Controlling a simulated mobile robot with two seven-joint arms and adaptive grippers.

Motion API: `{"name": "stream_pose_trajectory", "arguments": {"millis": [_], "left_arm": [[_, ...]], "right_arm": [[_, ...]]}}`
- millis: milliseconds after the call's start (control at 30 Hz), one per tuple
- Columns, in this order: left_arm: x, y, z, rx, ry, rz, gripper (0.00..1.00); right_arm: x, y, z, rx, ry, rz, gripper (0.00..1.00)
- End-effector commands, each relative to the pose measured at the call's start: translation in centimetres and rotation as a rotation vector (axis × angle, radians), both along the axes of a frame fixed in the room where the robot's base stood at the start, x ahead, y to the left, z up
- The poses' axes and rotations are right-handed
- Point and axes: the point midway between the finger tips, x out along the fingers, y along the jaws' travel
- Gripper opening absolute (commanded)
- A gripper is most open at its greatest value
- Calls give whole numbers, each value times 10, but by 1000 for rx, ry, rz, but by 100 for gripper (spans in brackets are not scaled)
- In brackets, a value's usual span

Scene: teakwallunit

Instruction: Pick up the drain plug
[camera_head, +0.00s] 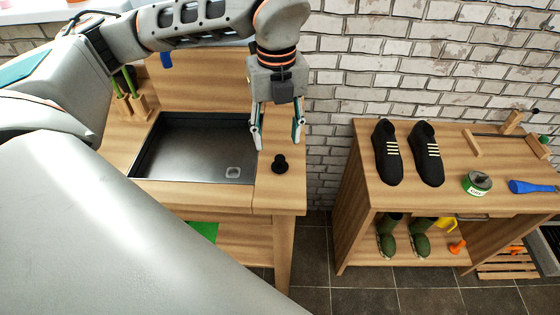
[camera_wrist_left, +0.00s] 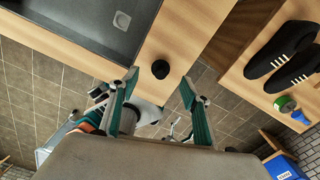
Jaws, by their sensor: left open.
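The drain plug (camera_head: 280,163) is a small black knobbed piece standing on the wooden worktop, right of the sink (camera_head: 190,150). It also shows in the left wrist view as a dark round shape (camera_wrist_left: 160,69), seen between and beyond the fingers. My left gripper (camera_head: 277,140) is open and points down, above and just behind the plug in the head view. Its two fingers are apart with nothing between them, and they also show in the left wrist view (camera_wrist_left: 158,90). My right gripper is not in view.
The sink's drain opening (camera_head: 233,172) is near its front right corner. A second wooden table (camera_head: 365,160) stands to the right, with black shoes (camera_head: 408,153), a green tin (camera_head: 477,183) and a blue tool (camera_head: 533,187). Green boots (camera_head: 404,236) stand on its lower shelf. A gap separates the tables.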

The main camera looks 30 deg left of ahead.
Motion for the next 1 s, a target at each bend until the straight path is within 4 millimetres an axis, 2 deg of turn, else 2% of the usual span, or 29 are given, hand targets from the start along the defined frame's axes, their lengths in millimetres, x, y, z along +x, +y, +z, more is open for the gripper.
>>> {"name": "stream_pose_trajectory", "arguments": {"millis": [500, 800, 833, 1000], "left_arm": [[-4, -9, -62, -4, 5, -4, 47], [-4, -9, -68, -4, 2, -4, 47], [-4, -9, -68, -4, 2, -4, 45], [-4, -9, -68, -4, 2, -5, 1]], "right_arm": [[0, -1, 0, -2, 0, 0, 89], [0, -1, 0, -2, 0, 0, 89], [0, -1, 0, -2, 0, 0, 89], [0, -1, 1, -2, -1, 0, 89]]}}
